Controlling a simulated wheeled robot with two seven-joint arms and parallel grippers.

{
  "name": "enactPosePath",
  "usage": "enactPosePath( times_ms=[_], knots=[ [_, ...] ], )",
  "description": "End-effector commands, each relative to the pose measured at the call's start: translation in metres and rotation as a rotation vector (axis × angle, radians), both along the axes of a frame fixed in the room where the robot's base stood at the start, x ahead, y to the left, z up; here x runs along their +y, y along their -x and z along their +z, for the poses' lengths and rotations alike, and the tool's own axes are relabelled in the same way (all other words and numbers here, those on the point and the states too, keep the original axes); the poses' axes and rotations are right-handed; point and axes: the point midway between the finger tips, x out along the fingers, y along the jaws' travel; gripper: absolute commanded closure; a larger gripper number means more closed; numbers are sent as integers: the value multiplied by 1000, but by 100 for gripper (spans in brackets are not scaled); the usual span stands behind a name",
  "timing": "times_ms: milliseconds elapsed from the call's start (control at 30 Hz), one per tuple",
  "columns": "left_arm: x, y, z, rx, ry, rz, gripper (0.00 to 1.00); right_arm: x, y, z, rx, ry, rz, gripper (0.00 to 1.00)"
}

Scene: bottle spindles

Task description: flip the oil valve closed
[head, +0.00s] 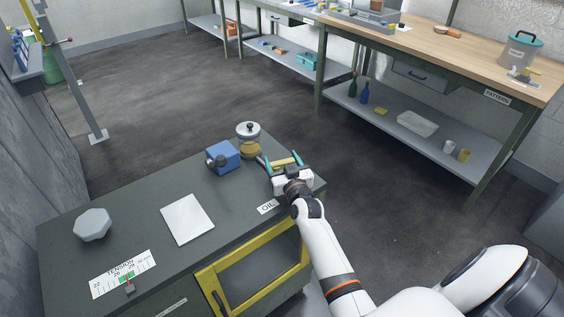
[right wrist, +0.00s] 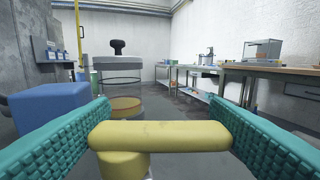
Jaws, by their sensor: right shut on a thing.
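The oil valve's yellow handle (right wrist: 165,136) lies crosswise between the teal finger pads of my right gripper (right wrist: 160,138) in the right wrist view. Its round yellow hub is under the left end of the bar. In the head view the handle (head: 286,161) shows as a small yellow bar beyond the gripper's body. My right gripper (head: 283,160) is shut on the handle, at the far right corner of the dark cabinet top. An oil jar (head: 249,141) with a metal lid and black knob stands to its left. My left gripper is not in view.
A blue block (head: 224,156) stands left of the jar. The cabinet top (head: 150,208) also holds a pale plate (head: 187,219), a grey octagonal knob (head: 93,224), a TENSION scale (head: 123,275) and an OIL label (head: 268,206). A wooden bench (head: 450,55) stands beyond, across open floor.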

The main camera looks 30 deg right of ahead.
Motion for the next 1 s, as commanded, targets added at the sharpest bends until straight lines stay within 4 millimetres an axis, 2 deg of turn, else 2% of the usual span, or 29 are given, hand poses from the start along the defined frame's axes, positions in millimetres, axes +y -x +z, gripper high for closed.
enactPosePath(
  times_ms=[600,1000],
  knots=[
    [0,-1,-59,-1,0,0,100,-2,-8,1,-12,11,301,52],
    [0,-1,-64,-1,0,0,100,-1,-8,4,-8,0,340,52]
  ],
)
